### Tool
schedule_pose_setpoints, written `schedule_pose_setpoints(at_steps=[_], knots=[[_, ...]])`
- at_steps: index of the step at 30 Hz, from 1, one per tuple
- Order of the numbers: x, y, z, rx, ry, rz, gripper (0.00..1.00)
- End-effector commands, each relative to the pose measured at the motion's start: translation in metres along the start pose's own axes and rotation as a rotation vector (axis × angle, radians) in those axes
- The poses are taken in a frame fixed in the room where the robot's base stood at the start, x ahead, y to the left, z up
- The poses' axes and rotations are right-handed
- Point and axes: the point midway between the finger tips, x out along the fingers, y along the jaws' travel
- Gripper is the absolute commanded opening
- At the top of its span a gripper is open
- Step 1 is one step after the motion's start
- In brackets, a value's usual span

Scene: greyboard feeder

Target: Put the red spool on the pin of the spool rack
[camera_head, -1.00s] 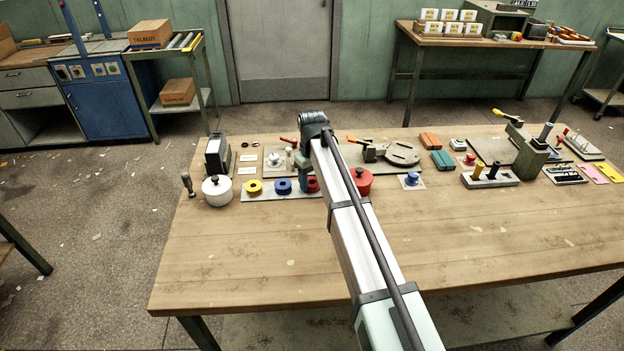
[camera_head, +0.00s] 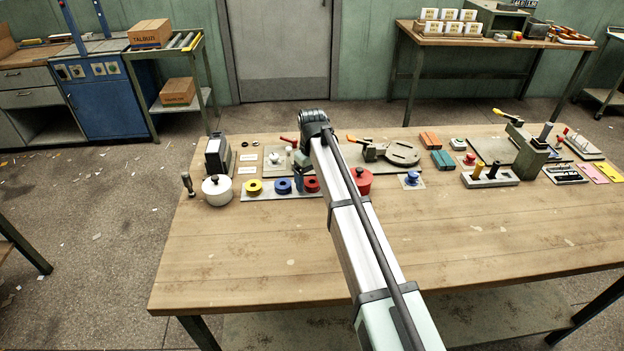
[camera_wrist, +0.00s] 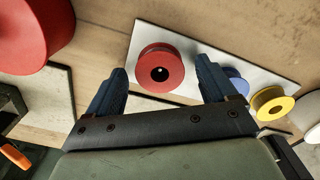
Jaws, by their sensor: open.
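The red spool (camera_head: 311,185) lies flat at the right end of a row on a pale plate (camera_head: 262,197), beside a blue spool (camera_head: 283,187) and a yellow spool (camera_head: 254,187). In the wrist view the red spool (camera_wrist: 160,72) shows between the two dark blue fingers of my gripper (camera_wrist: 162,76), with a gap on each side. My gripper is open and empty. In the head view it is mostly hidden by my arm. A grey base with upright pegs (camera_head: 490,180) stands at the right; I cannot tell for sure that it is the spool rack.
A large red round container (camera_head: 362,182) stands just right of the spools, and a white lidded pot (camera_head: 217,190) to their left. A clamp fixture (camera_head: 385,152) is behind. A blue knob on a small plate (camera_head: 412,179) sits further right. The front tabletop (camera_head: 250,255) is clear.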

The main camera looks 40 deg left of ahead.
Motion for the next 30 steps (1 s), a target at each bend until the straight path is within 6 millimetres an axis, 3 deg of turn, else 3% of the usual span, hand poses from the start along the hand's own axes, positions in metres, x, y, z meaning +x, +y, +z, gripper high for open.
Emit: schedule_pose_setpoints(at_steps=[5, 18, 24, 30], knots=[[-0.022, 0.0, -0.001, 0.0, 0.002, 0.001, 0.85], [-0.105, 0.0, -0.001, 0.0, 0.001, 0.001, 0.85], [-0.127, 0.0, -0.001, 0.0, 0.001, 0.0, 0.85], [-0.135, 0.0, 0.0, 0.0, 0.0, 0.0, 0.85]])
